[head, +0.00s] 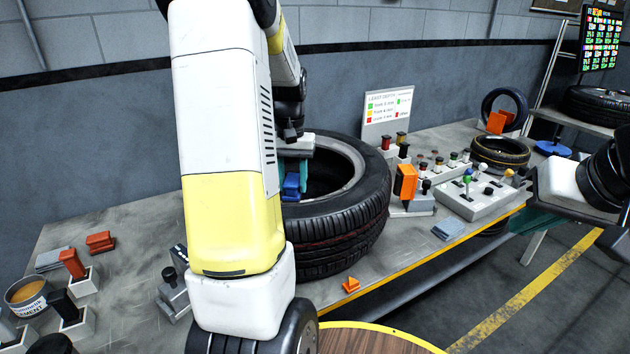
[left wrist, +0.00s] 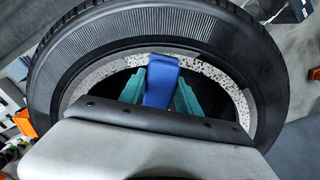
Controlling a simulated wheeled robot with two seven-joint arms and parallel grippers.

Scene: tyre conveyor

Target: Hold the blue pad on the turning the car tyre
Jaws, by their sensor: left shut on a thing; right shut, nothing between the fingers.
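The car tyre (head: 338,225) lies flat on the bench, partly hidden behind my left arm. It also fills much of the left wrist view (left wrist: 160,35), with a pale speckled ring inside it. My left gripper (head: 296,180) is at the tyre's central opening, shut on the blue pad (head: 291,187). In the left wrist view the blue pad (left wrist: 161,82) sits between the two teal fingers and overlaps the speckled ring. I cannot tell whether the pad touches the tyre. My right gripper (head: 537,222) is shut and empty at the right, in front of the bench edge.
A control box (head: 478,198) with levers and an orange-topped device (head: 405,185) stand right of the tyre. A smaller tyre (head: 500,152) lies behind. A cement tin (head: 27,296) and several handled tools stand at the left. A small orange wedge (head: 351,285) lies before the tyre.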

